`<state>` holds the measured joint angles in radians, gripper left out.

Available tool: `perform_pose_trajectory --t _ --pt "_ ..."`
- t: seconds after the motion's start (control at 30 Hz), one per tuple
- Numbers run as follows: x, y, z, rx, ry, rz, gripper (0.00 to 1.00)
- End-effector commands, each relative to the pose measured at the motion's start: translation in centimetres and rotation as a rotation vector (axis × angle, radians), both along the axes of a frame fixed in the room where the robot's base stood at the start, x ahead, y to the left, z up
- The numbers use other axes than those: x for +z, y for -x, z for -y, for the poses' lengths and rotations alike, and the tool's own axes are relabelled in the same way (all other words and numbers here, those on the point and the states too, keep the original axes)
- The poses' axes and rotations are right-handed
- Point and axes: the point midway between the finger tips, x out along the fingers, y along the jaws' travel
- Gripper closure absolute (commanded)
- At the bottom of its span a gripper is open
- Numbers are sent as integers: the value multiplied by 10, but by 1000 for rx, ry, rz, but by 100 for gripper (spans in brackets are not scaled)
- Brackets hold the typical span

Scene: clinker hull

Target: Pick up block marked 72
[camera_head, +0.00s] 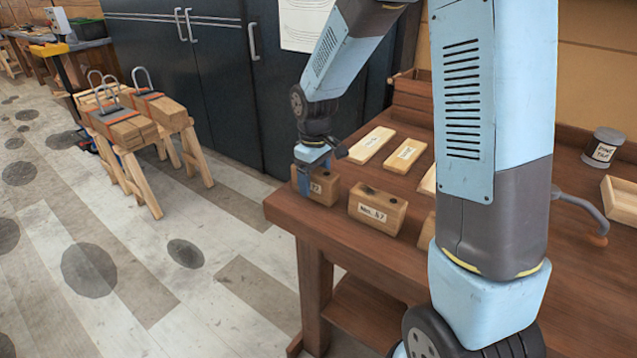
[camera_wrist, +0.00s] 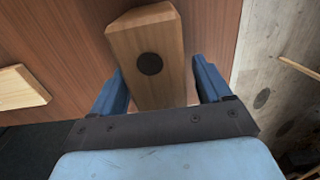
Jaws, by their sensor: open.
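A wooden block (camera_head: 322,190) stands at the near left corner of the workbench. Its front label is partly covered by my gripper; the visible part seems to read 72. My gripper (camera_head: 314,170) is over this block, pointing down. In the wrist view the block (camera_wrist: 150,45), with a dark round spot on top, reaches in between the two blue fingers of my gripper (camera_wrist: 160,84). The fingers are open, one on each side, with a visible gap at the right finger. Whether the left finger touches is unclear.
Another block (camera_head: 377,208), its label hard to read, stands just right on the workbench (camera_head: 335,225). Pale labelled pieces (camera_head: 372,145) (camera_head: 405,156) lie behind. A tin (camera_head: 603,147) and a wooden tray (camera_head: 622,200) are at the far right. The bench's left edge is close to the block.

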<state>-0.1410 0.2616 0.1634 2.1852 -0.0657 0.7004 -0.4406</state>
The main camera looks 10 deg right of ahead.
Motion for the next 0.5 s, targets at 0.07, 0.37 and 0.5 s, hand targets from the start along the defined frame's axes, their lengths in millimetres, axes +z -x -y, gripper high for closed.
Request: perform_pose_trajectory --t 0.07,0.37,0.5 --pt "-2 0 0 0 -1 1 22" --pt "-2 0 0 0 0 1 33" --pt "-2 0 0 -1 -1 1 46"
